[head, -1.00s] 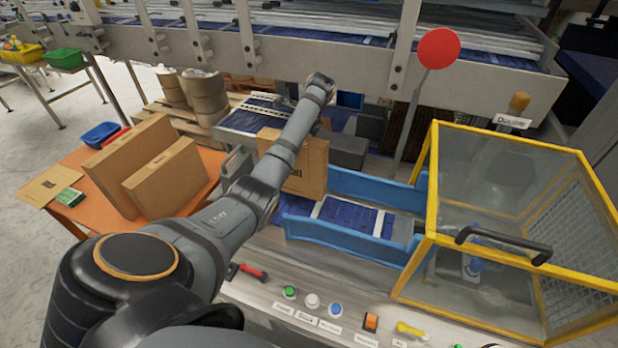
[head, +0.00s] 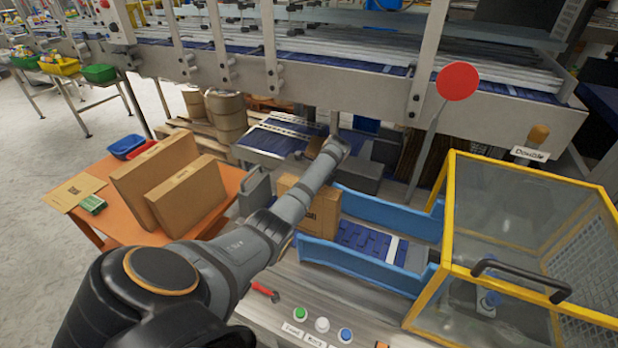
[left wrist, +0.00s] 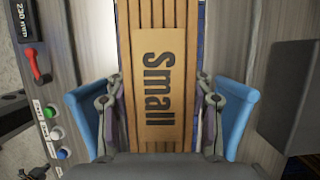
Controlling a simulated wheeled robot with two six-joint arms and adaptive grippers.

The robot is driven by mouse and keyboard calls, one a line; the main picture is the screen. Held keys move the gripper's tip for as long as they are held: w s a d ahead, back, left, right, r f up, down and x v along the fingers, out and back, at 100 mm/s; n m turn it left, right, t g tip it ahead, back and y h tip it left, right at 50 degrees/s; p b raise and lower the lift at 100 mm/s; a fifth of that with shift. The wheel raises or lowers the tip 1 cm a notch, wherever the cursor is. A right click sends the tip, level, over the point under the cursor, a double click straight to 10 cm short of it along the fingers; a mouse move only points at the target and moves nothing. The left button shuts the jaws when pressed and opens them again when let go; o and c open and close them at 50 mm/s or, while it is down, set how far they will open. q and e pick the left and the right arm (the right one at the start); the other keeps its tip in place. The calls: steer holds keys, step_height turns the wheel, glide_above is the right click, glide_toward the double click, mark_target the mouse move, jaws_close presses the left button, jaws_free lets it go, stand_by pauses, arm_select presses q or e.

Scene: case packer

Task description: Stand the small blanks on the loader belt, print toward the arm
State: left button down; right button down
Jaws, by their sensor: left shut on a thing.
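My left gripper (left wrist: 160,118) is shut on a stack of small brown blanks (left wrist: 158,50), with one finger at each side. The front face reads "Small" and faces the wrist camera. In the head view the stack (head: 328,216) stands upright between the blue side guides of the loader. The loader belt (head: 362,240) is blue with a pale crosswise strip. My left arm covers part of the stack and hides the gripper in the head view. I cannot tell whether the stack's lower edge touches the belt. My right gripper is not in view.
An orange table (head: 216,205) at left holds two upright brown stacks, a larger (head: 135,180) and a smaller (head: 190,195). A yellow-framed guard (head: 448,210) stands right of the loader. Buttons (head: 322,325) line the front panel. The belt right of the stack is clear.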

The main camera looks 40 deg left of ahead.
arm_select(q)
steer(key=c, duration=0.9)
jaws_free()
steer(key=shift+c, duration=0.2)
steer(key=o, duration=0.4)
steer(key=b+v, duration=0.1)
steer(key=v, duration=0.8)
steer(key=shift+d+b, duration=0.1)
steer(key=shift+b, duration=0.2)
steer(key=shift+p+v, duration=0.7)
steer(key=shift+v, duration=0.45)
steer(key=shift+d+r+p, duration=0.1)
steer(key=shift+r+p, duration=0.3)
steer(key=shift+r, duration=0.05)
steer(key=shift+f, duration=0.1)
